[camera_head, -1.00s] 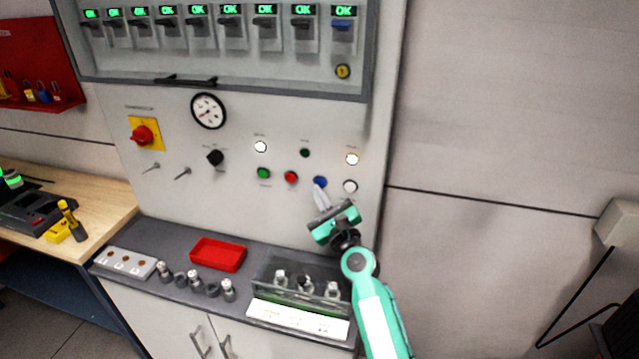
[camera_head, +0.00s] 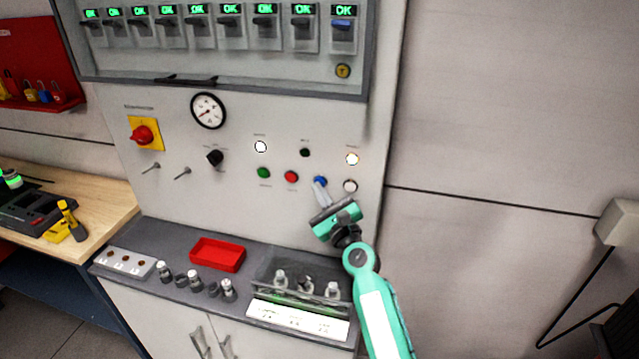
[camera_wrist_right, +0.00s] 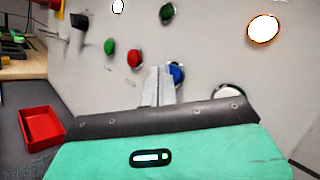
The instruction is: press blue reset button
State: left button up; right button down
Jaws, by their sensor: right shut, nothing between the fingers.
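The blue button (camera_head: 320,181) sits on the grey cabinet panel, right of the red button (camera_head: 291,177) and green button (camera_head: 263,173). My right gripper (camera_head: 319,189) is shut and empty, its fingertips at the blue button's lower edge in the head view. In the right wrist view the blue button (camera_wrist_right: 176,75) shows behind and right of the closed fingertips (camera_wrist_right: 160,70), which partly cover it. I cannot tell whether the tips touch it. My left gripper is not in view.
A white button (camera_head: 350,186) is close on the right, with a lit white lamp (camera_head: 352,159) above. Below are a red tray (camera_head: 218,254) and a clear-walled holder (camera_head: 300,285) on the ledge. A red rotary switch (camera_head: 143,134) is at left.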

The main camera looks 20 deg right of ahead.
jog(key=shift+w+d, duration=0.15)
jog(key=shift+w, duration=0.05)
dwell(0.3)
jog(key=shift+s, duration=0.1)
jog(key=shift+s+a, duration=0.45)
jog(key=shift+s, duration=0.15)
jog(key=shift+a+p, duration=0.1)
jog(key=shift+p, duration=0.2)
jog(key=shift+s+a+p, duration=0.2)
jog(key=shift+s+a, duration=0.25)
jog(key=shift+s, duration=0.25)
jog(key=shift+s+a+p, duration=0.25)
jog(key=shift+s+a, duration=0.15)
jog(key=shift+s, duration=0.25)
jog(key=shift+s+a+p, duration=0.2)
jog(key=shift+s+a, duration=0.25)
jog(key=shift+s, duration=0.25)
